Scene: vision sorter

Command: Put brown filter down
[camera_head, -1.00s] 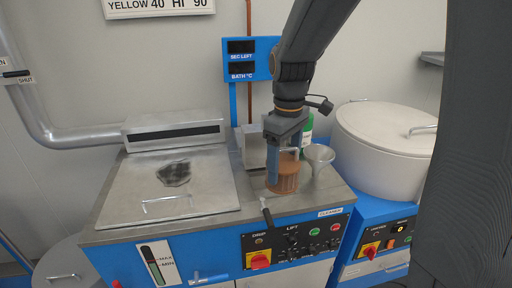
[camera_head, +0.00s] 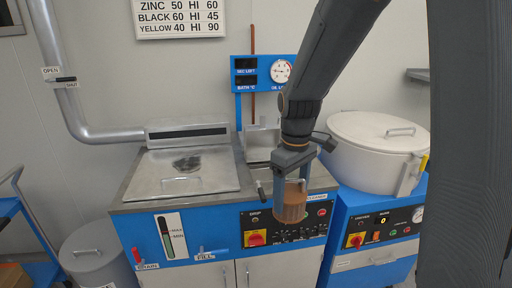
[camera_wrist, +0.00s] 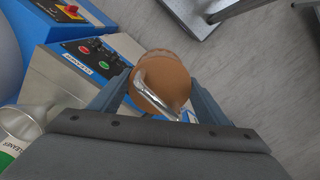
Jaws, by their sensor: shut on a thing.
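The brown filter (camera_head: 291,205) is a brown cylinder with a metal bail handle on top. My gripper (camera_head: 291,186) is shut on it and holds it upright in the air, in front of the blue cleaning machine's control panel in the head view. In the wrist view the filter (camera_wrist: 163,80) hangs between the two fingers of my gripper (camera_wrist: 152,100), its handle crossing its round top. Grey floor shows beyond it there. The panel behind the filter is partly hidden.
The blue machine (camera_head: 185,258) has a closed steel lid (camera_head: 182,172) at left. A white round drum (camera_head: 372,150) stands on a blue cabinet at right. A funnel (camera_wrist: 22,122) and a bottle labelled cleaner (camera_wrist: 8,155) are at the wrist view's left. A grey bin (camera_head: 90,258) stands lower left.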

